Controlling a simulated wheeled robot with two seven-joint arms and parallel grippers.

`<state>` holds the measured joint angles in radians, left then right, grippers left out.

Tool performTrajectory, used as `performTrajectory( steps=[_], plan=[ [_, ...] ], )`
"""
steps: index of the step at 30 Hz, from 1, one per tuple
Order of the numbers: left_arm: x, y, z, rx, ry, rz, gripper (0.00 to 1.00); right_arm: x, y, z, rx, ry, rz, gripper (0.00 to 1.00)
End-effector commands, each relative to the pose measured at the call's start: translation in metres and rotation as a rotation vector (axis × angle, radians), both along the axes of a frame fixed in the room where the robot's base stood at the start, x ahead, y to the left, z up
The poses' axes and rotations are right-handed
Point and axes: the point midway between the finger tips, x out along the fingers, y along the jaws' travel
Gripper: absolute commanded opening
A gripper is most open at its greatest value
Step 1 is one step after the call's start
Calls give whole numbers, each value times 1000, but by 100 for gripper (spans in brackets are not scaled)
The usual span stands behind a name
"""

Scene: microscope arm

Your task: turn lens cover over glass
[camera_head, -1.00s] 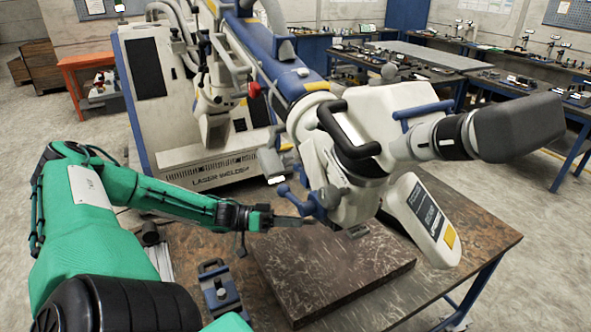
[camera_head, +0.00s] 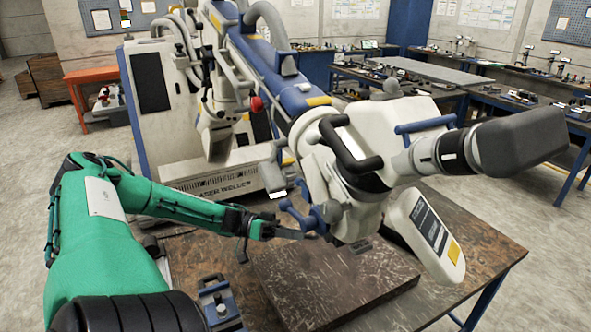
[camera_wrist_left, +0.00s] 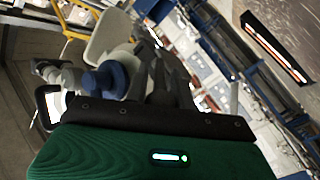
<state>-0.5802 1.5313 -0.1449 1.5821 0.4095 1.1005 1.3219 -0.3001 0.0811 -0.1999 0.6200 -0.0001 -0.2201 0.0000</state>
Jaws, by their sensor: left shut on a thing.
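The microscope head (camera_head: 347,205) is cream-white and hangs from a jointed arm above the table. Blue fittings (camera_head: 314,217) stick out at its lower left. My left gripper (camera_head: 310,236) comes in from the left and reaches the head's underside beside these fittings. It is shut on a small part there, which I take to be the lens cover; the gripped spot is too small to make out. In the left wrist view the dark fingers (camera_wrist_left: 165,80) are beside a blue round fitting (camera_wrist_left: 104,80). The glass is not clearly visible. My right gripper is out of view.
A dark stone slab (camera_head: 325,285) lies on the table (camera_head: 480,240) under the head. A blue clamp-like fixture (camera_head: 218,300) stands at the slab's left. A white laser welder cabinet (camera_head: 160,140) stands behind. The table's right side is bare.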

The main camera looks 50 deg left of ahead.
Motion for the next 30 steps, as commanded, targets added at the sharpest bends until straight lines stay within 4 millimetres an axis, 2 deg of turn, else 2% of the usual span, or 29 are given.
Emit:
performTrajectory(
  steps=[17, 18, 21, 30],
  plan=[
    [0, 1, 0, 0, 0, -6, 0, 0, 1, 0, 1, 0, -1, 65],
    [0, 1, 0, 0, 0, -6, 31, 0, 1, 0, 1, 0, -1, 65],
    [0, 1, 0, 0, 0, -6, 46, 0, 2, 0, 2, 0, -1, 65],
    [-1, 2, 1, 0, 1, -6, 46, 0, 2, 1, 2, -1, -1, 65]
  ],
)
